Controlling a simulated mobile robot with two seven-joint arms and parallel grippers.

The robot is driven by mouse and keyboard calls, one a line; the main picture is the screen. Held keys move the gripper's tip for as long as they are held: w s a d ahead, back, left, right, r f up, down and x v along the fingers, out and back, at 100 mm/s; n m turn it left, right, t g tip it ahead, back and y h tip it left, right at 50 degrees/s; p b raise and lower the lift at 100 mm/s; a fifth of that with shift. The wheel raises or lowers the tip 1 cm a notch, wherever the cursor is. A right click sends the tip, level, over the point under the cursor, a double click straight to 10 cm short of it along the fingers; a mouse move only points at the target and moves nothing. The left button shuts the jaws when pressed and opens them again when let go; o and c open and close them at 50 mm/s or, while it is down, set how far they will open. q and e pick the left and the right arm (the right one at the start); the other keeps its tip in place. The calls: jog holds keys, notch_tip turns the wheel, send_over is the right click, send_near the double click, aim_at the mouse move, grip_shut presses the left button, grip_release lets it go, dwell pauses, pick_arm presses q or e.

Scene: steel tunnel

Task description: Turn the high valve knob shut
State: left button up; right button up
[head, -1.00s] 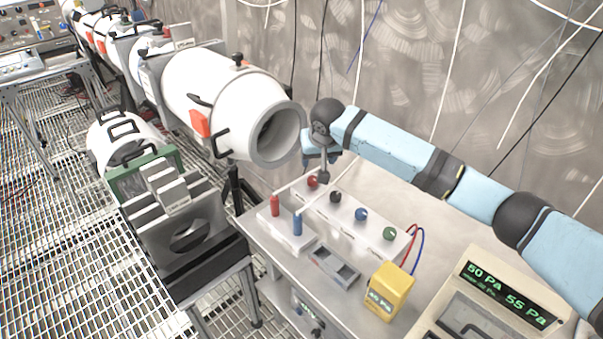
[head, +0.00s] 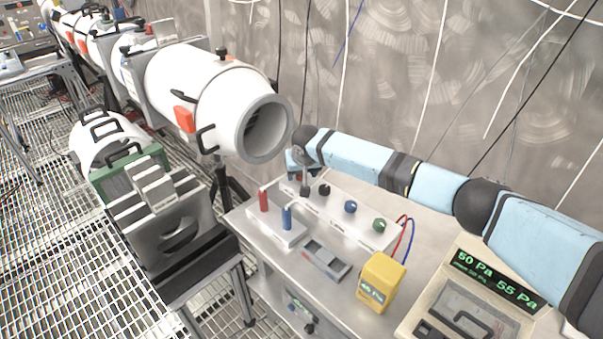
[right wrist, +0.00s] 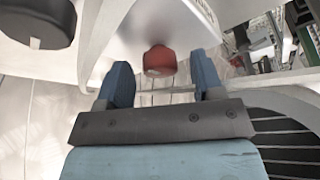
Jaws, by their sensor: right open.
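A white block (head: 340,217) on the steel bench carries a row of knobs: black (head: 323,190), blue (head: 350,207), green (head: 379,225) and a red one at its far left end. The red knob (right wrist: 160,60) shows clearly in the right wrist view; in the head view my gripper mostly hides it. Which knob is the high valve I cannot read. My right gripper (head: 298,164) is over the red knob's end of the block. Its blue fingers are open on either side of the red knob in the wrist view, with gaps. My left gripper is out of view.
A second white block with a red peg (head: 264,201) and a blue peg (head: 286,217) stands in front. A yellow meter (head: 380,282) and a beige gauge box (head: 470,300) are nearer right. A white pipe (head: 205,92) with a grey open end is left of the gripper.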

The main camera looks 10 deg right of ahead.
jog(key=c, duration=0.9)
